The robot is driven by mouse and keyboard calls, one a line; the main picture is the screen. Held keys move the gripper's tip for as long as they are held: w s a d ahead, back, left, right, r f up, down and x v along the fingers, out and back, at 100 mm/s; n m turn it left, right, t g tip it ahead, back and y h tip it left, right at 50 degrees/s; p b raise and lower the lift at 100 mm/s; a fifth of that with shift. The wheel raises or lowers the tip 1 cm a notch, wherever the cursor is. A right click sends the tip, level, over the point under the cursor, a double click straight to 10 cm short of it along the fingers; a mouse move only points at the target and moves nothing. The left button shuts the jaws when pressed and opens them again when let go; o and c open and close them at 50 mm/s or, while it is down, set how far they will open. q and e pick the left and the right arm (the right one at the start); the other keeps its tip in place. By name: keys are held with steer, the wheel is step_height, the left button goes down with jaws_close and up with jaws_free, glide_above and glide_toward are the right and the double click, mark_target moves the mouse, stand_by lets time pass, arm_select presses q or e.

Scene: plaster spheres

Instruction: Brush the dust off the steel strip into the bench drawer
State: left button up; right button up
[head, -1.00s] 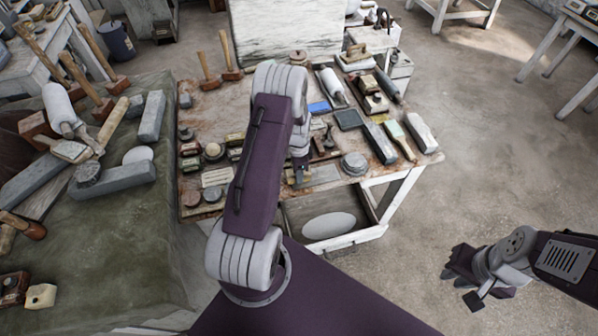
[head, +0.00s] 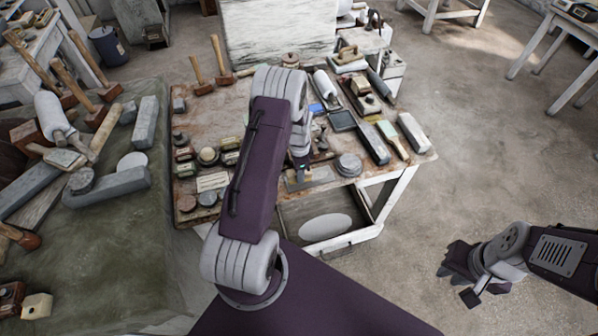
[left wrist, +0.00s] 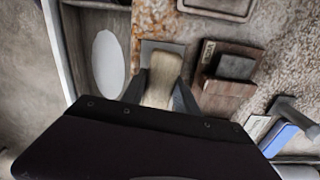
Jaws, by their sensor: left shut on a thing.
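My left gripper (left wrist: 160,92) is shut on a brush (left wrist: 164,70), whose pale wooden part shows between the fingers. The grey steel strip (left wrist: 162,45) lies at the far end of the brush in the left wrist view; whether the bristles touch it is unclear. In the head view the strip (head: 325,173) lies near the bench's front edge, partly hidden by my left arm. Dust on it cannot be made out. The bench drawer (head: 352,238) is open below, with a white oval in it. My right gripper (head: 464,278) is away from the bench, over the floor; its jaws are unclear.
The bench (head: 222,98) is crowded with tools. A round grey tin (head: 349,165) is right of the strip. A wooden block (left wrist: 225,85) stands close beside the brush. A green-covered table (head: 110,235) with mallets is at left.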

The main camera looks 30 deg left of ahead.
arm_select(q)
steer(key=shift+f+b, duration=0.4)
steer(key=shift+f, duration=0.2)
steer(key=shift+w+d+r, duration=0.1)
steer(key=shift+w+d, duration=0.65)
steer(key=shift+d, duration=0.05)
steer(key=shift+s+a, duration=0.65)
steer(key=shift+a, duration=0.05)
steer(key=shift+s+a, duration=0.85)
steer(key=shift+a, duration=0.1)
